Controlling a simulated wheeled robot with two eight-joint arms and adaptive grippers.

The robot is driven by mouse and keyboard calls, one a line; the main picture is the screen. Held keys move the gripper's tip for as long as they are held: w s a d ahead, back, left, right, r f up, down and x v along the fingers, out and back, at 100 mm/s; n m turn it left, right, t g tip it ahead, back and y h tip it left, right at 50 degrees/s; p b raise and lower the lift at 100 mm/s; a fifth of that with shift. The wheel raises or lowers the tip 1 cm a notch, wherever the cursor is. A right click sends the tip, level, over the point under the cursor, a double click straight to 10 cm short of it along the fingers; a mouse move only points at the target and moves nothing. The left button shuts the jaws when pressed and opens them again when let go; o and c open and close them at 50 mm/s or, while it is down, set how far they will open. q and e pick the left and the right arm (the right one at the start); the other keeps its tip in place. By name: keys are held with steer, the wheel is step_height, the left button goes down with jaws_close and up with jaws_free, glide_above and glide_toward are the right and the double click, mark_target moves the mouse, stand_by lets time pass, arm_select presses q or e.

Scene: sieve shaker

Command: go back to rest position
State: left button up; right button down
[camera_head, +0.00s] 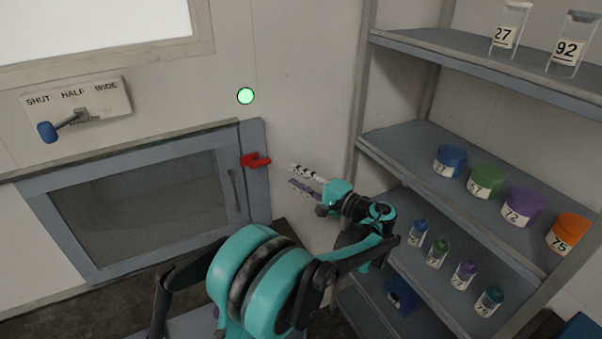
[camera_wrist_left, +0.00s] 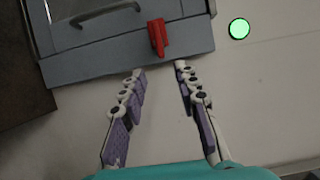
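My left gripper (camera_head: 306,180) is in front of the wall, just right of the grey cabinet door. In the left wrist view its two fingers (camera_wrist_left: 160,95) are spread apart with nothing between them. A red latch (camera_head: 255,160) sits on the right frame of the grey door (camera_head: 66,232). In the left wrist view the red latch (camera_wrist_left: 158,38) shows beyond the fingertips, apart from them. The door lies against its frame and looks closed. My right gripper is not in view.
A green lamp (camera_head: 245,96) glows on the wall. Shelves (camera_head: 400,150) with several numbered jars stand close on the right of my left arm.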

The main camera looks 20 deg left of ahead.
arm_select(q)
steer(key=s+a+f+h+b, duration=0.25)
steer(key=s+f+h, duration=0.55)
steer(key=s, duration=0.4)
steer(key=s+d+f+n+h+b, duration=0.1)
steer(key=s+d+f+n+h, duration=0.1)
steer(key=s+d+f+h, duration=0.2)
steer(key=s+d+f+n+t+h+b, duration=0.1)
steer(key=s+d+f+h, duration=0.4)
steer(key=s, duration=0.5)
steer(key=shift+s+d+f+n+t, duration=0.3)
steer(key=shift+d+n, duration=0.1)
steer(key=shift+d, duration=0.7)
